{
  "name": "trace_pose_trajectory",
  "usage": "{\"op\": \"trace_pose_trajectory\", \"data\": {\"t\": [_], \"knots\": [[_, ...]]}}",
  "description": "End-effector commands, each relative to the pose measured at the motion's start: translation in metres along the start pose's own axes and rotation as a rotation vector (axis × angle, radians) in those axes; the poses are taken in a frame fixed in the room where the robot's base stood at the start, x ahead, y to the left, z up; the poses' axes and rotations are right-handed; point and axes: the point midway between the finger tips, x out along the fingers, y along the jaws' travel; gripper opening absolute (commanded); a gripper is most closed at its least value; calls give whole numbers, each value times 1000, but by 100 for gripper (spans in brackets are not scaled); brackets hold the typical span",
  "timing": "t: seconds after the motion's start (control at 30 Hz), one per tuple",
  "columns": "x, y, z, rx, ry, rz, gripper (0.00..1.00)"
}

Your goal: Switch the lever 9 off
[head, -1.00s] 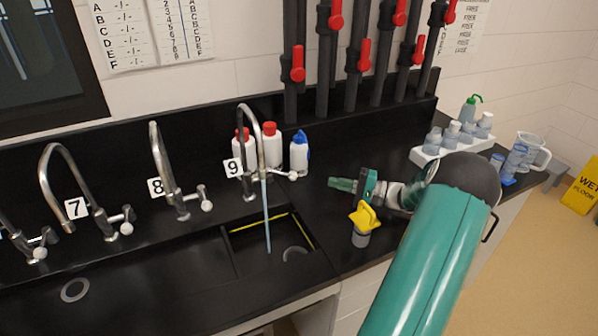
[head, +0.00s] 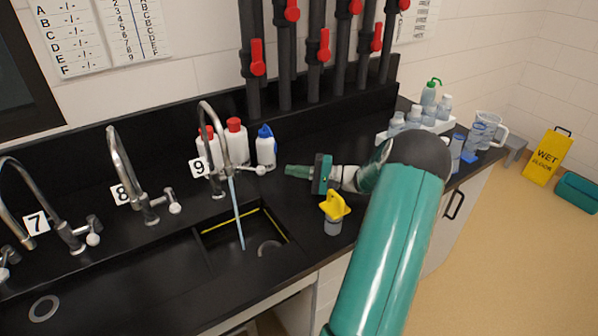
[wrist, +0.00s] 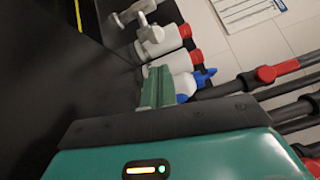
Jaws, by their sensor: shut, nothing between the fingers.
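Tap 9 (head: 211,125) is a curved metal faucet with a "9" label (head: 199,167) beside it. A bluish stream of water (head: 237,215) runs from its spout into the sink. Its lever (head: 254,170) points right and ends in a pale round knob. My gripper (head: 287,171) is shut and empty, a little right of the knob and apart from it, pointing left. In the wrist view my green fingers (wrist: 158,88) are together, and the lever's knob (wrist: 154,34) shows beyond them.
Two white bottles with red caps (head: 237,142) and one with a blue cap (head: 266,147) stand behind the lever. A yellow-topped grey object (head: 334,212) stands on the counter below my gripper. Taps 8 (head: 124,160) and 7 (head: 40,190) are to the left.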

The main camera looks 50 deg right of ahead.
Motion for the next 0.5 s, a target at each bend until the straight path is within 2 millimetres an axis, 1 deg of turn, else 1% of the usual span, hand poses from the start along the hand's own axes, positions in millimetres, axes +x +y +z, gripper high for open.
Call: {"op": "trace_pose_trajectory", "data": {"t": [0.03,0.2,0.33,0.5], "knots": [[12,0,1,0,-4,0,0],[43,0,0,0,-4,0,0],[58,0,0,0,-2,0,0],[64,0,0,0,-1,0,0]]}}
